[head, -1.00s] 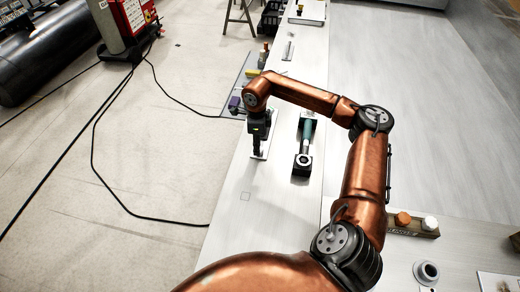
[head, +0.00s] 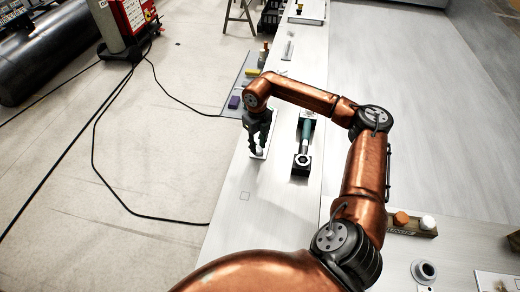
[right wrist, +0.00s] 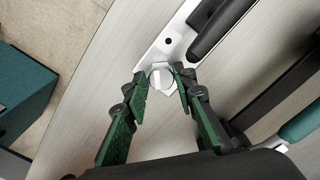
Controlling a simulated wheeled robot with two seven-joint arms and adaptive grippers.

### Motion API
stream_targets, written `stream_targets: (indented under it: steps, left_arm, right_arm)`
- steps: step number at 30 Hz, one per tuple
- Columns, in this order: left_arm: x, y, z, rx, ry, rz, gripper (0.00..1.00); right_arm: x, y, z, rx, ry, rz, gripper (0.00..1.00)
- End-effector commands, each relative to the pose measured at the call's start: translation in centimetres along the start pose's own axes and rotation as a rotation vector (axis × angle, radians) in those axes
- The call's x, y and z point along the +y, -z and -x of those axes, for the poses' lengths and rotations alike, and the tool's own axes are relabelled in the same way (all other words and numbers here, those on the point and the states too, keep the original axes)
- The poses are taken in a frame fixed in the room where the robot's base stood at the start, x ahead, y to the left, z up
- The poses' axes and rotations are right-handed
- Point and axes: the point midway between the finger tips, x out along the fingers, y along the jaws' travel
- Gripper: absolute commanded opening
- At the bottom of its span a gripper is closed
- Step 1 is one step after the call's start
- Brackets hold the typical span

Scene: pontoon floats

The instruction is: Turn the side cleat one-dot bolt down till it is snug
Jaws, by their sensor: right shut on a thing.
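The side cleat is a pale plate (head: 267,148) on the bench's left strip, mostly behind my right gripper (head: 257,151). In the right wrist view the plate (right wrist: 183,38) bears a black bar and a dark hole. The bolt (right wrist: 160,77) has a pale, faceted head at the plate's near end. My right gripper (right wrist: 160,73) is shut on the bolt head, one green-padded finger on each side. I make out no dot on the head, and cannot see how far the bolt is down. My left gripper is not in view.
A teal-handled tool (head: 307,132) lies in a dark holder right of the cleat. A grey mat (head: 236,92) with small blocks lies beyond it. Orange and white caps (head: 415,221) stand in a tray at right. The strip nearer me is clear.

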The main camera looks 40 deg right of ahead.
Motion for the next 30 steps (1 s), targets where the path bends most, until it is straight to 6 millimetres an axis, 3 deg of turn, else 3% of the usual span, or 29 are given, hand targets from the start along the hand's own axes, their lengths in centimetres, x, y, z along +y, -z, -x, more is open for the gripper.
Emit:
stream_targets:
  steps: [1,18,29,30]
  left_arm:
    - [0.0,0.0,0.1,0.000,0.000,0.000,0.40]
    - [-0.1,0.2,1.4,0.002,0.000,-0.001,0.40]
    - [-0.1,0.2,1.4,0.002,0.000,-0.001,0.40]
    - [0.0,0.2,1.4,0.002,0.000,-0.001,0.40]
  right_arm:
    - [1.2,0.7,-0.9,0.023,-0.020,-0.047,0.04]
    - [1.3,0.4,-0.8,0.022,-0.018,-0.844,0.02]
    - [1.2,0.3,-0.7,0.019,-0.019,-0.925,0.02]
    - [1.2,0.3,-0.7,0.019,-0.019,-0.925,0.26]
